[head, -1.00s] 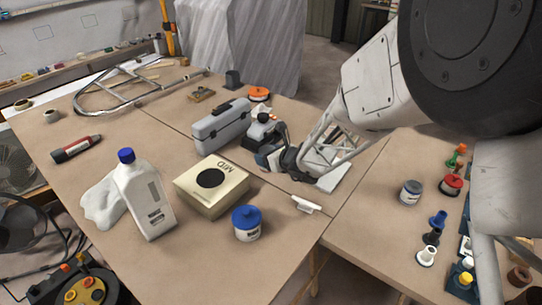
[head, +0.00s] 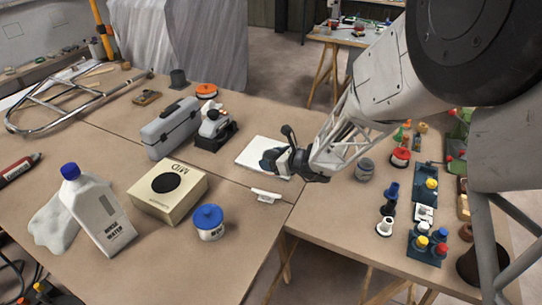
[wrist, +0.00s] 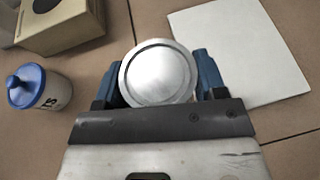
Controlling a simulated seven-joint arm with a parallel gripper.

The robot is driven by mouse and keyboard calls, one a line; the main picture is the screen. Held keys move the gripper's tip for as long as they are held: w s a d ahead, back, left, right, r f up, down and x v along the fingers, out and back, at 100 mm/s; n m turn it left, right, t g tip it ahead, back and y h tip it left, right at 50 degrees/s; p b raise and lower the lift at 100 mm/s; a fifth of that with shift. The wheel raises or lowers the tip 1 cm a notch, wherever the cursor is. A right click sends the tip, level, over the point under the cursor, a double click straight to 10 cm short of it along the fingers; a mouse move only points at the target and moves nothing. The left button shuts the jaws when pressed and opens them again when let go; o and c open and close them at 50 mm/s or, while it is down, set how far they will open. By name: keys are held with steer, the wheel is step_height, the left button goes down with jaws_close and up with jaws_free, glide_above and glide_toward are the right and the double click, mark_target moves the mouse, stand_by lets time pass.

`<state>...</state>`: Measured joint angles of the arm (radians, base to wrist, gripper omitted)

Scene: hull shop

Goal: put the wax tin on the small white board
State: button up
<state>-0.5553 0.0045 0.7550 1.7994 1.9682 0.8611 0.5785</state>
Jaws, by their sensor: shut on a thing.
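My gripper (head: 274,161) is shut on a round tin with a bare silver lid, the wax tin (wrist: 158,72), held between its blue fingers. In the head view the tin is mostly hidden by the gripper. The small white board (head: 257,152) lies flat on the bench, and the gripper is at its right side in that view. In the wrist view the board (wrist: 240,45) is beyond and to the right of the tin, with bench showing between them. The tin's height above the bench is hard to tell.
A blue-lidded jar (head: 209,224), a cream box (head: 168,193) and a white bottle (head: 98,210) stand to the left. A sander (head: 215,131) and grey case (head: 172,128) stand left of the board. A grey tin (head: 365,170) and several small parts are right.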

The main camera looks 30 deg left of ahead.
steer(key=shift+w+d+f, duration=0.15)
steer(key=shift+w+d, duration=0.05)
steer(key=shift+d, duration=0.55)
steer(key=shift+w+d+f, duration=0.1)
steer(key=shift+w+d, duration=0.1)
steer(key=shift+d, duration=0.55)
steer(key=shift+w, duration=0.1)
steer(key=w+a, duration=0.3)
steer(key=w, duration=0.1)
steer(key=w+a+f, duration=0.1)
steer(key=w+a, duration=0.5)
steer(key=w, duration=0.1)
steer(key=shift+w+a+f, duration=0.2)
steer(key=shift+w, duration=0.15)
steer(key=shift+w, duration=0.1)
steer(key=shift+w+a, duration=0.15)
steer(key=shift+w+a+f, duration=0.1)
steer(key=shift+w+f, duration=0.05)
steer(key=shift+f, duration=1.6)
steer(key=shift+f, duration=0.15)
steer(key=o, duration=1.1)
